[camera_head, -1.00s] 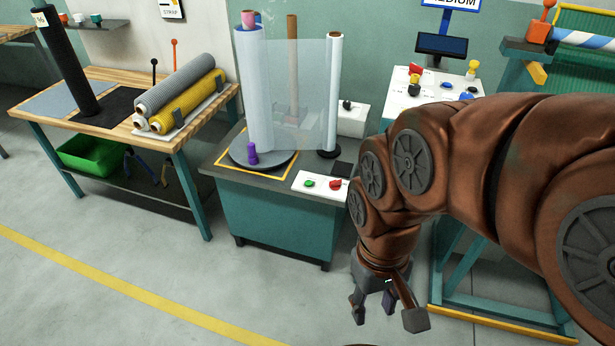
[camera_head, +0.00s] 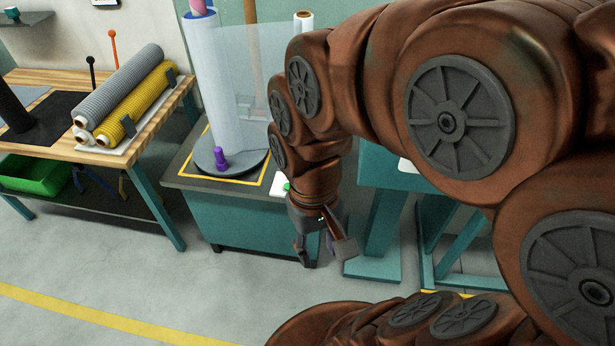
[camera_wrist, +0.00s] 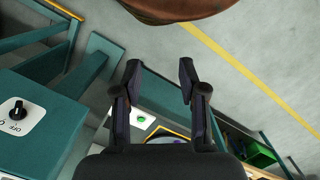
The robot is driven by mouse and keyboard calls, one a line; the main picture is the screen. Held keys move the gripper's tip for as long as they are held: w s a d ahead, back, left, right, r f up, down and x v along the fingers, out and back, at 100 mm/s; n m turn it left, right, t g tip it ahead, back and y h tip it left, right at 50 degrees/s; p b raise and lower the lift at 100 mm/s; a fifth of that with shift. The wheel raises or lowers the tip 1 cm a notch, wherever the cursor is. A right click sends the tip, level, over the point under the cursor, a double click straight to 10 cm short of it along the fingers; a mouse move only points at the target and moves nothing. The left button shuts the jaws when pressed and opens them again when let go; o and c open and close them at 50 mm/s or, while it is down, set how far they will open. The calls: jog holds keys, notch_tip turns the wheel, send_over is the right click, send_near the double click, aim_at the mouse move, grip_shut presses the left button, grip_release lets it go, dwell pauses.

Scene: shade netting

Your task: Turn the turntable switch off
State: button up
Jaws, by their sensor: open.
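The turntable (camera_head: 240,170), a dark disc with a yellow square outline, sits on a teal cabinet and bears a tall wrapped roll. A white control plate (camera_head: 281,188) with a green button (camera_head: 286,187) is at its front edge, mostly behind my arm. In the wrist view the green button (camera_wrist: 140,118) shows between my fingers; the red control is hidden. My gripper (camera_head: 325,250) hangs open and empty, pointing down by the cabinet's front right corner. Its fingers (camera_wrist: 160,70) are apart in the wrist view.
A black rotary knob (camera_wrist: 17,108) on a white plate marked OFF sits on another teal housing. A workbench (camera_head: 150,120) with mesh rolls and a green bin (camera_head: 35,175) stands left. Teal frame legs (camera_head: 385,225) stand right of my gripper. The floor in front is clear.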

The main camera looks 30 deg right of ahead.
jog(key=w+d+f+m+b, duration=0.5)
jog(key=w+d+f+b, duration=0.1)
jog(key=w, duration=0.5)
jog(key=w+d+f+m+t+b, duration=0.1)
jog(key=w+d+f+m+b, duration=0.4)
jog(key=w+d+f, duration=0.4)
jog(key=w+d+f+m+b, duration=0.6)
jog(key=w+d+f+b, duration=0.1)
jog(key=w, duration=0.8)
jog(key=shift+d+f+t, duration=0.3)
jog(key=shift+d+f, duration=0.4)
jog(key=shift+d, duration=0.25)
jog(key=shift+w+d+f, duration=0.1)
jog(key=shift+f, duration=0.2)
jog(key=shift+f+b, duration=0.3)
jog(key=shift+f, duration=3.3)
jog(key=shift+c, duration=0.2)
grip_shut()
